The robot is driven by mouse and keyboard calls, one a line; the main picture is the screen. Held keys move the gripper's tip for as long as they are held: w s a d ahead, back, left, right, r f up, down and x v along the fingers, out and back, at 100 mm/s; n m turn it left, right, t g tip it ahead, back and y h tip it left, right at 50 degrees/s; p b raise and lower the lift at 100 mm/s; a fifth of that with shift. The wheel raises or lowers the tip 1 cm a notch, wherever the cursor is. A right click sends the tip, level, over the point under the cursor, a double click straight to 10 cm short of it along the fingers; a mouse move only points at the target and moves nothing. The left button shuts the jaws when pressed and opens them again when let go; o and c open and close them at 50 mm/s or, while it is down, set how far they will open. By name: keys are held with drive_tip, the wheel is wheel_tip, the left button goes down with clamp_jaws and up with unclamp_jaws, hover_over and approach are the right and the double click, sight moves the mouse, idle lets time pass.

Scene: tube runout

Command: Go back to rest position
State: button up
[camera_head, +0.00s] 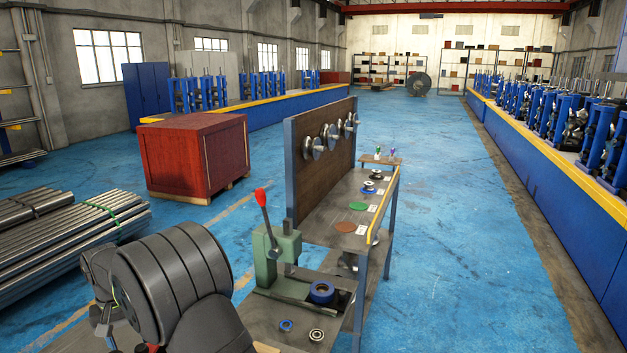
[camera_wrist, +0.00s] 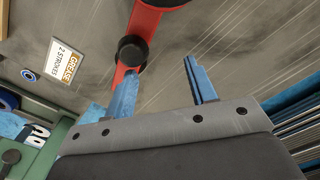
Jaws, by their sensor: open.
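My gripper (camera_wrist: 162,84) shows in the wrist view with its two blue fingers well apart, open, with nothing clamped between them. A red tool with black round parts (camera_wrist: 146,28) lies just beyond the left finger, which overlaps it in the picture. I cannot tell whether they touch. In the head view my dark arm fills the lower left and the gripper is hidden.
A green press (camera_head: 272,255) with a red-knobbed lever stands on the bench beside my arm. A blue ring (camera_head: 286,325) and a bearing (camera_head: 316,335) lie in front. A "GREASE 2 STROKES" label (camera_wrist: 66,62) lies near the red tool. A tall board (camera_head: 320,165) rises behind the press.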

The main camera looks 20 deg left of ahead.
wheel_tip(320, 180, up, 15)
drive_tip(key=shift+f, duration=0.15)
idle(2.8)
